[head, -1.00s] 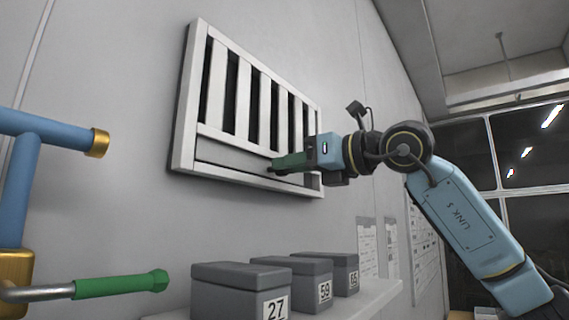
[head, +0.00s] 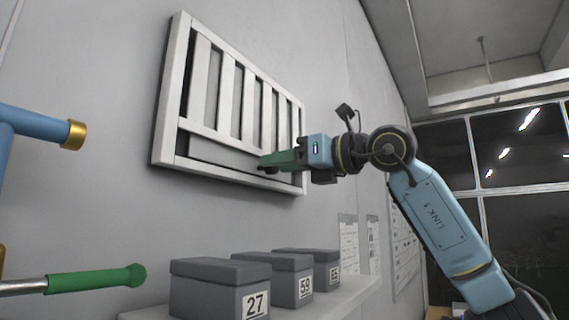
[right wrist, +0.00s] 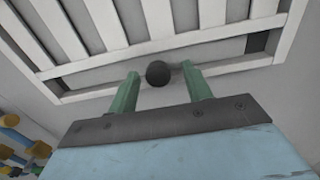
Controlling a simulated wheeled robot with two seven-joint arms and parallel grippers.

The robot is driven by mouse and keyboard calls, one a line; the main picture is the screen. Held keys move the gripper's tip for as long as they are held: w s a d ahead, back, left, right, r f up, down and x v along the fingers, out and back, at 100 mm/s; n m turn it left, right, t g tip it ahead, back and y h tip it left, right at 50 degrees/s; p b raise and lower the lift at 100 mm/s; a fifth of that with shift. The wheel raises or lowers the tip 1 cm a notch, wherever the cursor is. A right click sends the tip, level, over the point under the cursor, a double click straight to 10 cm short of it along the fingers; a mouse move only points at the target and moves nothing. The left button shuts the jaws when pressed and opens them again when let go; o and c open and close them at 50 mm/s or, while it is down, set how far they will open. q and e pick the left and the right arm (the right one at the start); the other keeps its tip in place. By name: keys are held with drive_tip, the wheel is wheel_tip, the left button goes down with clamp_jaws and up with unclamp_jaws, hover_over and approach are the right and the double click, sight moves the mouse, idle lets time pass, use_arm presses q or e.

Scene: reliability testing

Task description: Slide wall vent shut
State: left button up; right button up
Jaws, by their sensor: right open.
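The white slatted wall vent (head: 168,100) is in the upper left of the head view. A grey sliding panel (head: 218,155) shows behind its frame and between the slats, covering most of the slots. Narrow dark strips remain, clearest at the left end. In the right wrist view a dark round knob (right wrist: 158,73) stands out at the panel. My right gripper (head: 264,164) is at the vent's lower right part. Its green fingers are open, one on each side of the knob (right wrist: 157,86). I cannot tell whether either finger touches it. My left gripper is out of view.
A shelf (head: 345,298) below the vent holds grey boxes numbered 27 (head: 215,290), 59 (head: 283,285) and 55 (head: 328,268). Blue pipes (head: 35,122) with a green lever handle (head: 95,279) stand at the left. Papers (head: 348,243) hang on the wall.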

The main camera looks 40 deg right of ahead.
drive_tip(key=b+v, duration=0.3)
drive_tip(key=v, duration=1)
drive_tip(key=shift+s, duration=0.15)
drive_tip(key=shift+d, duration=0.2)
